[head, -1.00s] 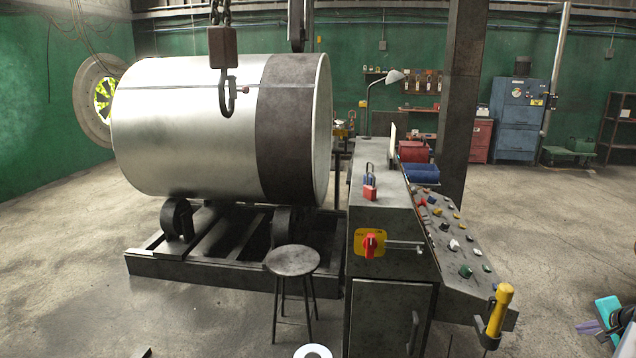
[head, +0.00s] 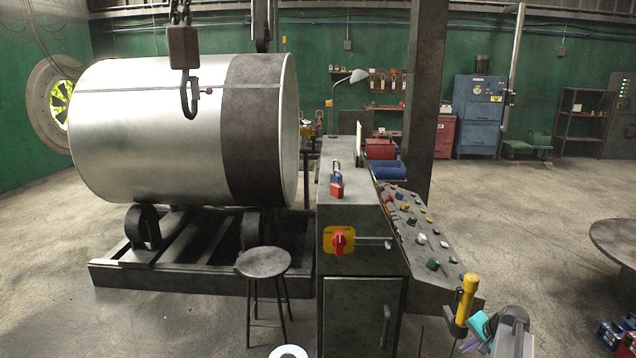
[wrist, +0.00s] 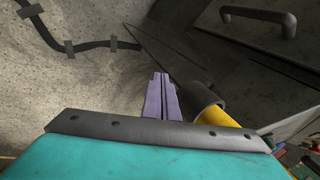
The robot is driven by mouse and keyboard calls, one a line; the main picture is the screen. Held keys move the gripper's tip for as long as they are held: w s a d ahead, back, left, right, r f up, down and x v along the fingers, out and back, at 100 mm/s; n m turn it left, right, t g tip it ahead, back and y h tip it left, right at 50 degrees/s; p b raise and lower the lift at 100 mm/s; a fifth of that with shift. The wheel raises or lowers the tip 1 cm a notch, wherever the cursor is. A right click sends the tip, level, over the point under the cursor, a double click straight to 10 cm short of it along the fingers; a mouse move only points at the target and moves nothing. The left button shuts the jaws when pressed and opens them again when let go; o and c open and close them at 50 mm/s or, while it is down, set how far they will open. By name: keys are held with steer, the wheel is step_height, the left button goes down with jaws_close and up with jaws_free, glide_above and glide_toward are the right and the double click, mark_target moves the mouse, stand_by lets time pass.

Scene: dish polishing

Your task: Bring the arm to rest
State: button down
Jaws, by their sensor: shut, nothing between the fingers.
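My gripper (head: 467,345) is at the lower right of the head view, with teal and grey parts of my arm behind it. In the wrist view its two purple fingers (wrist: 161,97) lie side by side with no visible gap and nothing between them. They point at the floor and the side of the console cabinet. A yellow handle (head: 467,298) in a dark holder stands close to my gripper on the console's front corner. Its yellow part (wrist: 216,118) also shows just right of the fingers in the wrist view; contact cannot be told.
The sloped control panel (head: 425,240) and cabinet (head: 362,310) stand left of my gripper. A stool (head: 263,263) and large metal drum (head: 160,125) are further left. A round table (head: 618,240) is at the right edge. Open floor lies beyond the panel. A dark cable (wrist: 70,45) runs along the floor.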

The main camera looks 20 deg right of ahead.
steer(key=s+a+f+n+g+y, duration=0.1)
steer(key=s+a+f+n+g, duration=0.1)
steer(key=a+f, duration=0.65)
steer(key=s+a+f+n+g+y, duration=0.1)
steer(key=a+f+n+g, duration=0.2)
steer(key=a, duration=1)
steer(key=s+a+f+n, duration=0.2)
steer(key=a+f, duration=0.6)
steer(key=a, duration=0.3)
steer(key=s+a+f+n+g+h, duration=0.1)
steer(key=s+a+f+n+g, duration=0.2)
steer(key=s+a, duration=0.5)
steer(key=s+a+f+n+g+h, duration=0.1)
steer(key=s+a+f+n+g, duration=0.2)
steer(key=s+a, duration=0.6)
steer(key=s+f+n+b, duration=0.1)
steer(key=s+f+n, duration=0.1)
steer(key=s, duration=0.3)
steer(key=shift+a+f, duration=0.3)
steer(key=shift+f, duration=0.15)
steer(key=shift+s, duration=0.1)
